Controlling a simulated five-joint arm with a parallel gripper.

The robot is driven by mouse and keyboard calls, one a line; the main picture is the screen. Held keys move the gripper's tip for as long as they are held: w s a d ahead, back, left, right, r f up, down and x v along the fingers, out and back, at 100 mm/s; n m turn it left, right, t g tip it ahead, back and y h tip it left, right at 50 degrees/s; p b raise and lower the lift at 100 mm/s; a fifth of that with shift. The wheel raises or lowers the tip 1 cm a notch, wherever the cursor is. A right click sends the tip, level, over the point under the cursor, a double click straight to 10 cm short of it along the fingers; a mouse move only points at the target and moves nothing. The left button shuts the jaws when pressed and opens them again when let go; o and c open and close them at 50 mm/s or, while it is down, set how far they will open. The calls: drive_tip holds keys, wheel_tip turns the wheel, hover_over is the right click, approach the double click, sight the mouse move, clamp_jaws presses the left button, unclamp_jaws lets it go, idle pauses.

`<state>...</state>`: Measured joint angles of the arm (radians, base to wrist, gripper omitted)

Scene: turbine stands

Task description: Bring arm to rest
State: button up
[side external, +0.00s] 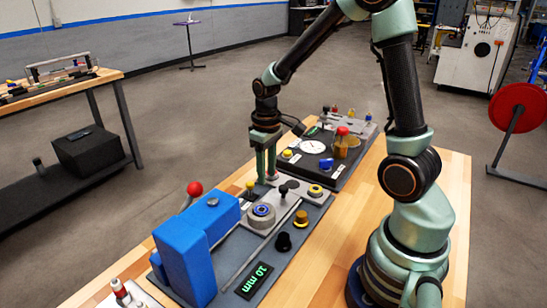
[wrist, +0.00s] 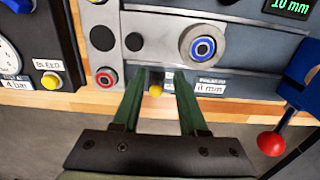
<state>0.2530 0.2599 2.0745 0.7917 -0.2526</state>
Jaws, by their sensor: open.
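My gripper (side external: 266,176) points down over the near panel on the wooden bench in the side view. Its two green fingers are apart in the wrist view (wrist: 161,78), and nothing is gripped. A small yellow knob (wrist: 155,89) shows between the fingers in the wrist view; I cannot tell its height relative to the fingertips. It also shows just left of the fingers in the side view (side external: 250,185). The near panel (side external: 285,262) carries a ring-shaped part with a blue centre (side external: 262,211) and a green "10 mm" display (side external: 256,281).
A blue block unit (side external: 190,255) with a red ball lever (side external: 195,189) stands at the near panel's left. A far panel (side external: 322,178) holds a white dial gauge (side external: 313,146) and several knobs. Open air lies above the bench (side external: 455,200).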

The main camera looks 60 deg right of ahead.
drive_tip(key=s+a+r+t, duration=0.2)
drive_tip(key=s+a+r, duration=0.1)
drive_tip(key=r, duration=0.4)
drive_tip(key=s+a+r+t, duration=0.3)
drive_tip(key=a+r, duration=0.3)
drive_tip(key=r, duration=0.2)
drive_tip(key=shift+s, duration=0.55)
drive_tip(key=shift+a, duration=0.1)
